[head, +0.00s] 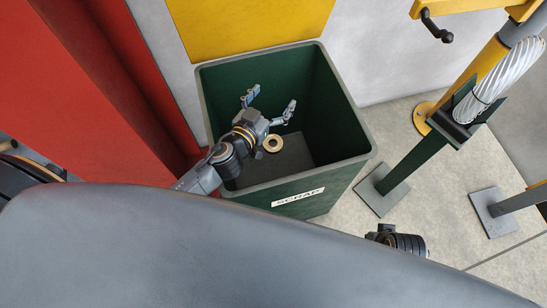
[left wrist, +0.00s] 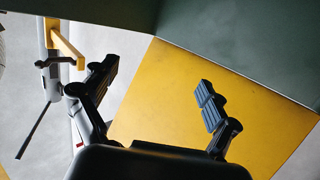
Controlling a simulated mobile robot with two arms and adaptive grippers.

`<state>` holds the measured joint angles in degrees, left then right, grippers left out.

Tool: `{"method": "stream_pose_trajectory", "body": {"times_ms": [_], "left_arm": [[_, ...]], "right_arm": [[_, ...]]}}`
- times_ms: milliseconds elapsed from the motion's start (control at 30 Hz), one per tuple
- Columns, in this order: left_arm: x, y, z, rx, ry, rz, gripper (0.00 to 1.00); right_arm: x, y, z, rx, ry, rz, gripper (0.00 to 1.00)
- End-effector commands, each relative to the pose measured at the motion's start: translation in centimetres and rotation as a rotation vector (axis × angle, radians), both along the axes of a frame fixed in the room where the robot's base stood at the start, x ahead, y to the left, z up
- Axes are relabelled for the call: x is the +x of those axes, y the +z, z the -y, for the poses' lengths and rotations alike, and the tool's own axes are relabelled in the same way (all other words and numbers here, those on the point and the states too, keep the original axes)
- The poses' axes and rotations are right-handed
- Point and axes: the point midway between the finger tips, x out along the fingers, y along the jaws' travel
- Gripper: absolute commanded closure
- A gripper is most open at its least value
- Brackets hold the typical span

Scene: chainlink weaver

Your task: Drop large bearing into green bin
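The green bin (head: 340,118) is a deep open-topped box with a white SCRAP label on its front. The large bearing (head: 273,144) is a brass-coloured ring, seen inside the bin's opening just right of my left wrist. It is apart from the fingers; I cannot tell whether it rests on the bin's floor or is in the air. My left gripper (head: 271,103) is over the bin's opening with its fingers spread wide. In the left wrist view the gripper (left wrist: 158,100) is also open, with nothing between the fingers. My right gripper does not show.
A red cabinet-like block (head: 80,90) stands left of the bin, and a yellow panel (head: 245,25) is behind it. Pale floor (head: 440,200) lies open between.

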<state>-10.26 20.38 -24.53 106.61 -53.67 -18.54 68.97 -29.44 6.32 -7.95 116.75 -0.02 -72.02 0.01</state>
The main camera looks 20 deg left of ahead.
Motion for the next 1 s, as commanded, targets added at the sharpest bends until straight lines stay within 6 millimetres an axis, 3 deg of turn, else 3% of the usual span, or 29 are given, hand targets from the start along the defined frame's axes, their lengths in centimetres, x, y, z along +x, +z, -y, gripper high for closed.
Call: {"method": "stream_pose_trajectory", "body": {"times_ms": [300,700,1000], "left_arm": [[-0.4,-0.1,-0.1,0.0,0.0,-0.003,0.12],[-5.9,0.8,-1.1,-0.003,0.002,-0.004,0.12],[-7.3,1.1,-1.4,-0.001,0.001,0.0,0.12]], "right_arm": [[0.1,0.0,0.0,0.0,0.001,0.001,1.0],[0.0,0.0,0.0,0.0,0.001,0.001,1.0],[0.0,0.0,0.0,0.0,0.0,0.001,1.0]]}}
